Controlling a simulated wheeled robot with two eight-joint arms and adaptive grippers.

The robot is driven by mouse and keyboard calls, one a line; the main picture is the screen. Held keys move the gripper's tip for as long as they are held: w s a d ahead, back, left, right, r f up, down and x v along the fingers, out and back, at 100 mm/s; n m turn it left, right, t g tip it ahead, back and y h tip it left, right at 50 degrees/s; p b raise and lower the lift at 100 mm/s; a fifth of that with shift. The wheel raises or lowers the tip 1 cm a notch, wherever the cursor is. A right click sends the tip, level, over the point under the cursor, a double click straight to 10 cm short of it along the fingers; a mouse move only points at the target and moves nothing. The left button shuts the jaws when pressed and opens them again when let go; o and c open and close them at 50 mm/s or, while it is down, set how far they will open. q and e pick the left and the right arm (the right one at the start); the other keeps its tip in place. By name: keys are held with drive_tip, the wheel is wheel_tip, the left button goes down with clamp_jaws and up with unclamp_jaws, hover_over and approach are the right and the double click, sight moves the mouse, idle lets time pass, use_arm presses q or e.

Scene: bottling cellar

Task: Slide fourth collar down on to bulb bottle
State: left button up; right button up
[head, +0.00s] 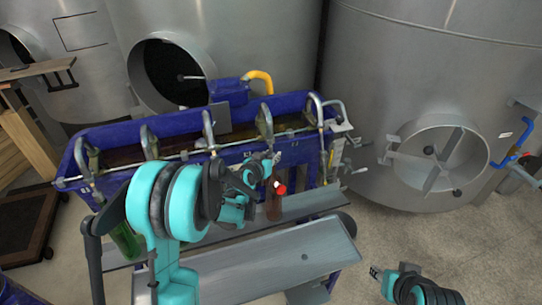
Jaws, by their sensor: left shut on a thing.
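A brown bottle (274,204) with a red piece (280,188) at its neck stands on the grey shelf in front of the blue trough. I cannot tell whether the red piece is a cap or a collar. My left gripper (268,164) is just above and slightly left of the bottle's top, in front of the trough. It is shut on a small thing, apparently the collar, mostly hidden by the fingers. My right gripper (377,273) is low at the right, over the floor, away from the bottle; its jaws are too small to read.
The blue filler trough (105,134) carries several bent metal spouts. A green bottle (126,240) stands at the shelf's left end, partly behind my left arm. A lower grey bench (270,262) lies in front. Large steel tanks (400,80) stand behind.

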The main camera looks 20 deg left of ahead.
use_arm(q)
drive_tip(key=o, duration=0.4)
drive_tip(key=shift+o, duration=0.2)
drive_tip(key=v, duration=1.2)
drive_tip(key=s+d+g, duration=0.2)
drive_tip(key=s+g, duration=0.1)
drive_tip(key=s, duration=1)
drive_tip(key=s+d+g+y, duration=0.1)
drive_tip(key=s+d+g, duration=0.1)
drive_tip(key=s, duration=1)
drive_tip(key=shift+s+g+y, duration=0.3)
drive_tip(key=shift+s+g, duration=0.1)
drive_tip(key=shift+g, duration=0.3)
